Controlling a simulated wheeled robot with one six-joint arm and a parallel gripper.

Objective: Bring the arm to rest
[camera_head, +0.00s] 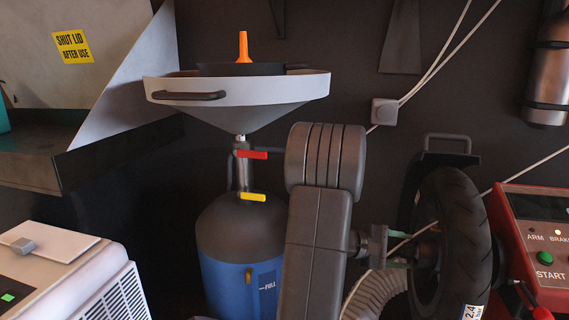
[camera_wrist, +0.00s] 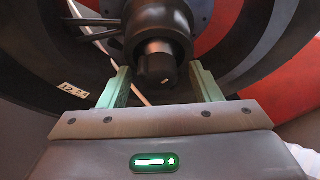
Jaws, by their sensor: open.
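My gripper (camera_head: 402,249) is at the lower right of the head view, its green fingers pointing right toward the hub of an upright black tyre (camera_head: 462,235). In the wrist view my gripper (camera_wrist: 162,80) has its two fingers well apart. A dark hub with a shaft end (camera_wrist: 155,62) shows between and beyond them. Nothing is visibly held, and I cannot tell whether a finger touches the shaft. My grey arm rises in front of the blue drum at the centre.
A blue drum (camera_head: 226,275) carries a wide funnel (camera_head: 240,93) with red and yellow levers. A red machine (camera_head: 535,240) with a green START button is right of the tyre. A ribbed hose (camera_head: 375,296) lies below my gripper. A pale cabinet (camera_head: 65,270) stands lower left.

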